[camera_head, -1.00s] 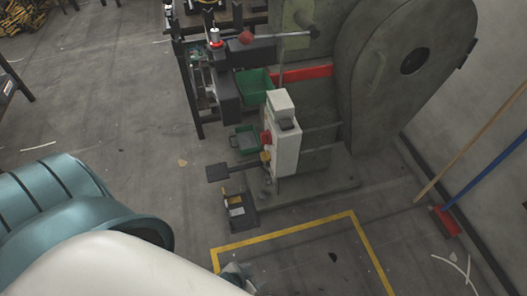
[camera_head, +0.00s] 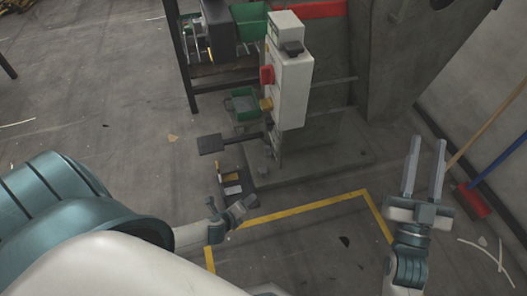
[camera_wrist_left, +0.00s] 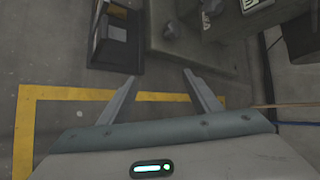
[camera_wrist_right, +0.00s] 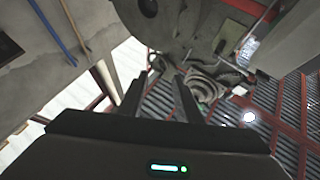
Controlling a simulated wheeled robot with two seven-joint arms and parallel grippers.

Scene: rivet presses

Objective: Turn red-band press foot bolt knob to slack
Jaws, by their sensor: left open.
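The grey press with the red band (camera_head: 312,10) stands on a floor plate (camera_head: 335,160). In the left wrist view, a rounded grey lump (camera_wrist_left: 170,28) sits on the plate near its edge, with another grey knob-like piece (camera_wrist_left: 213,7) beyond; which is the foot bolt knob is unclear. The head view shows a small grey lump (camera_head: 262,171) on the plate's near corner. My left gripper (camera_head: 236,203) is open and empty, apart from the plate on its near side; its fingers (camera_wrist_left: 160,78) point towards the plate. My right gripper (camera_head: 427,145) is open and empty, raised at the right.
A white control box (camera_head: 290,80) with a red button (camera_head: 267,75) overhangs the plate. A black pedal (camera_head: 210,144) and a dark tray (camera_wrist_left: 93,55) stand left of the plate. Yellow floor tape (camera_head: 300,208) runs in front. A broom (camera_head: 473,200) leans at the right.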

